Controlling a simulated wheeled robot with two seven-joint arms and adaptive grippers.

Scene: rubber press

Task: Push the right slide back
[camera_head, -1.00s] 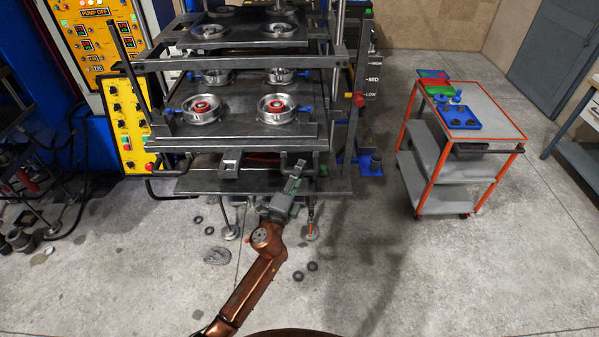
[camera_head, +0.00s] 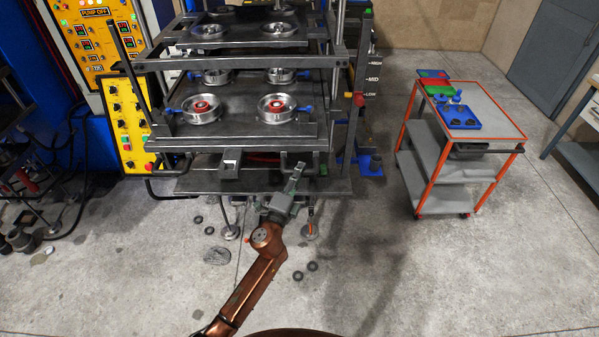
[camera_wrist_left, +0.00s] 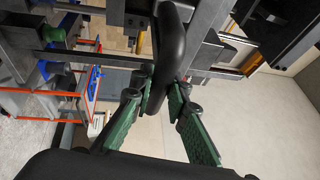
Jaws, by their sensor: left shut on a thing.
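The rubber press has a dark slide plate (camera_head: 240,130) carrying two round metal moulds with red centres, the left mould (camera_head: 201,108) and the right mould (camera_head: 277,107). Dark handles hang under its front edge. My left gripper (camera_head: 296,170) is at the right handle, below the plate's front right part. In the left wrist view, its green fingers (camera_wrist_left: 166,98) are shut on the black curved handle (camera_wrist_left: 174,45). The handle's far end is hidden behind the press frame. My right gripper is not in view.
A yellow control panel (camera_head: 125,125) stands left of the press. A red-framed trolley (camera_head: 495,110) with blue and green parts stands to the right. A lower shelf (camera_head: 225,185) juts out under the slide. Several black rings lie on the floor.

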